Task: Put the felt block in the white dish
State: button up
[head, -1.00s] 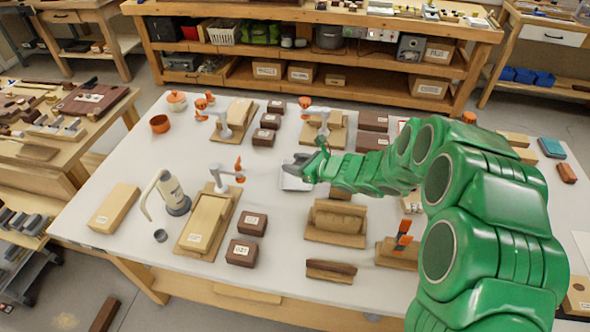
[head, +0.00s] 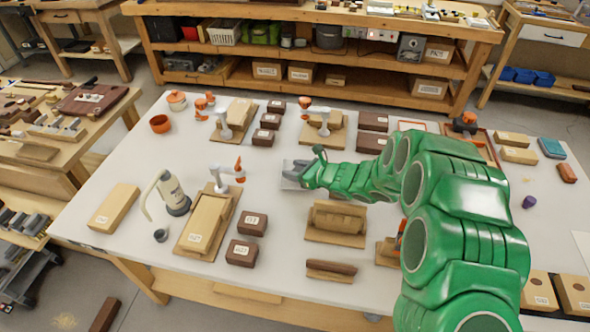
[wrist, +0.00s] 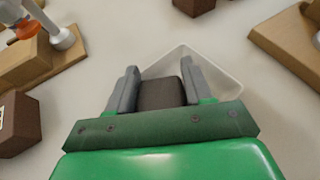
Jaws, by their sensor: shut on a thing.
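My gripper (wrist: 160,88) is shut on a dark grey-brown block, the felt block (wrist: 160,95), which sits between its two grey fingers. The white dish (wrist: 215,66) is a pale, shallow square tray directly below and beyond the fingers in the wrist view. The block and right finger overlap it in the picture; I cannot tell whether the block touches its floor. In the head view my gripper (head: 298,168) is over the dish (head: 290,184), of which only a pale part shows. The block cannot be made out there.
A wooden stand (head: 336,220) is right of and in front of the dish. A wooden fixture with an orange-tipped arm (head: 208,220) stands to the left. Dark labelled blocks (head: 252,223) lie front left. Another fixture (head: 323,130) is behind. The table left of the dish is clear.

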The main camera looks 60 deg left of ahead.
jog(key=shift+f, duration=0.15)
jog(key=o, duration=1.1)
jog(key=shift+o, duration=0.2)
jog(key=shift+d, duration=0.1)
jog(key=v, duration=0.3)
notch_tip(320, 180, up, 6)
jog(key=shift+r, duration=0.45)
